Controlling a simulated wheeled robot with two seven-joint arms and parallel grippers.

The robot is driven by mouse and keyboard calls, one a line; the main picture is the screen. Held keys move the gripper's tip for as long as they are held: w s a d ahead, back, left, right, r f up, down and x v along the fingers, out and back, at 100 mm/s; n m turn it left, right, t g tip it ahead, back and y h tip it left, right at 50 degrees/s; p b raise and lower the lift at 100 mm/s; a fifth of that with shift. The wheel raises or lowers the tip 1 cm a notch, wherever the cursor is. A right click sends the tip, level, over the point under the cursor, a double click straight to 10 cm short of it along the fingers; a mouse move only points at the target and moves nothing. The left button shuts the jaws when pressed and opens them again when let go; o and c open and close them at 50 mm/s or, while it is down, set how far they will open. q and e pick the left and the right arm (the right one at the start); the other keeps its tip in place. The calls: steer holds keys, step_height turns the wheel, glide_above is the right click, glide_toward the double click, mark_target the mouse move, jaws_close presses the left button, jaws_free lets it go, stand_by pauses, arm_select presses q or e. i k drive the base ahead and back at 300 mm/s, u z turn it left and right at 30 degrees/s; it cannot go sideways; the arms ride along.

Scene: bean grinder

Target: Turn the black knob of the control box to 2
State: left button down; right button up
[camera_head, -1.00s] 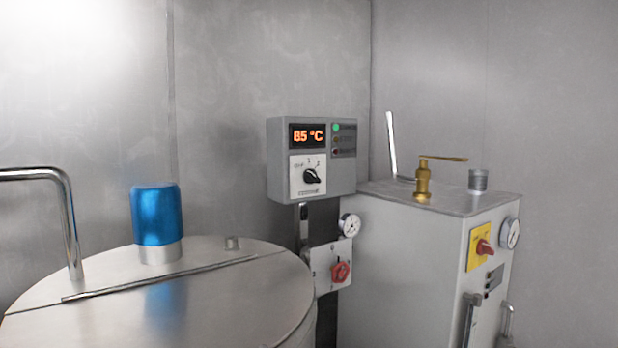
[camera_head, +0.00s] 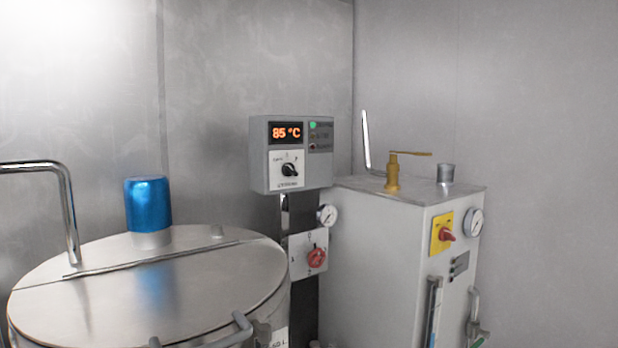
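The grey control box (camera_head: 257,153) is mounted on a dark post, in the middle of the head view. Its lit display (camera_head: 286,133) reads 85 °C in orange. The small black knob (camera_head: 289,170) sits on a white plate below the display, with small marks around its top. The knob is too small here to tell for sure which mark it points at. Neither of my grippers is in view, and nothing touches the knob.
A steel tank (camera_head: 215,285) with a blue cap (camera_head: 148,204) stands at the left, with grey handles at its front. A red switch (camera_head: 316,258) and gauge (camera_head: 327,215) are below the box. A grey cabinet (camera_head: 385,250) with a brass lever (camera_head: 393,172) stands right.

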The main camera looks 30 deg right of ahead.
mark_target(288, 169)
steer(key=k, duration=0.9)
steer(key=z, duration=1.15)
steer(key=i, duration=1.7)
steer(key=u, duration=0.5)
